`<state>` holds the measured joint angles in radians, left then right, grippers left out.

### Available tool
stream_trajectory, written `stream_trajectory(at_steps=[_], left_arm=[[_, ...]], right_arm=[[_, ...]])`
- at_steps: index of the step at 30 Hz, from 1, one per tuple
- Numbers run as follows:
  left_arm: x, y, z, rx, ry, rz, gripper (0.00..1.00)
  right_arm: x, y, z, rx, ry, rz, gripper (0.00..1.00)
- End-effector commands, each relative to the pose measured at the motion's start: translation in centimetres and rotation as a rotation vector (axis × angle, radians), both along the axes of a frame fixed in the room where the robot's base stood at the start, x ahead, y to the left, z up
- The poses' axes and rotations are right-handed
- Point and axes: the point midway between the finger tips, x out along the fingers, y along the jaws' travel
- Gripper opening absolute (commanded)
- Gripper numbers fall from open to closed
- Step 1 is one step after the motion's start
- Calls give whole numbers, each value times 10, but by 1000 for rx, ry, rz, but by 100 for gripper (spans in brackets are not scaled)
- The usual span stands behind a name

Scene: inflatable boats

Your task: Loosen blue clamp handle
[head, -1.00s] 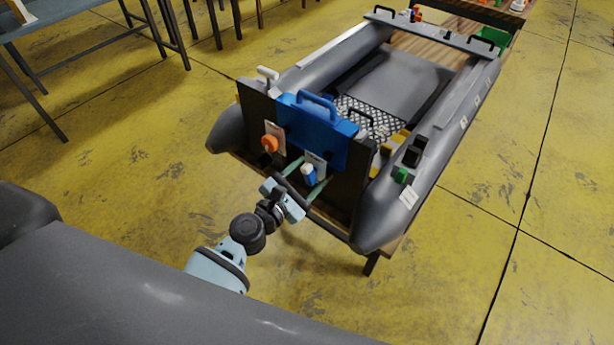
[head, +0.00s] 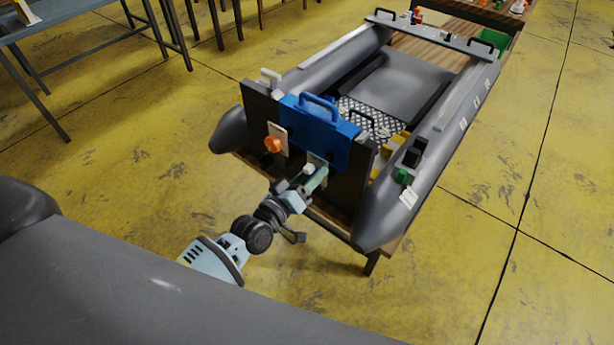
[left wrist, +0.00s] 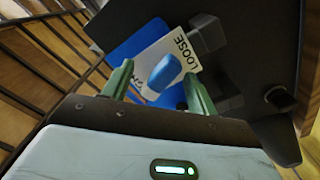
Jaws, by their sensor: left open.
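The blue clamp handle (left wrist: 165,73) shows in the left wrist view in front of a white plate (left wrist: 178,52) marked "LOOSE". The plate is on the dark transom board (head: 349,180) of a grey inflatable boat (head: 388,205). My left gripper (head: 318,174) is open at the board, its green fingers on either side of the handle in the left wrist view. Whether either finger touches the handle I cannot tell. In the head view the gripper hides the blue handle; a small white knob (head: 309,168) shows beside it. My right gripper is not in view.
An orange clamp handle (head: 273,144) sits left on the same board. A blue case-like part with a handle (head: 318,127) straddles the board's top. The boat rests on a wooden table (head: 400,241). Another table (head: 75,27) stands at upper left.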

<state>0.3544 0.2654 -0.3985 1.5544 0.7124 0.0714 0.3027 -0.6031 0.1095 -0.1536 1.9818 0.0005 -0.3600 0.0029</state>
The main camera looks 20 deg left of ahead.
Motion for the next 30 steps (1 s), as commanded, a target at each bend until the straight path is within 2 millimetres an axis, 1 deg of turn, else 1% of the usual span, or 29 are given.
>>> stream_trajectory(at_steps=[1,3,6,9,13,20,23,30], left_arm=[[1,0,4,71,-30,1,58],[1,0,4,163,-63,1,58],[1,0,2,267,-98,1,58],[0,0,1,333,-122,1,58],[0,0,0,372,-135,1,58],[0,0,-1,377,-135,1,58],[0,0,-1,375,-135,0,46],[0,0,0,374,-136,1,15]], right_arm=[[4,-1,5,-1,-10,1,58],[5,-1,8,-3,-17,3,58],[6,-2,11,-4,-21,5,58],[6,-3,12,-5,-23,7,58],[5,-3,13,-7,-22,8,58],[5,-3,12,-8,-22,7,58],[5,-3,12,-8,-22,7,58],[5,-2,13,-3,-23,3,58]])
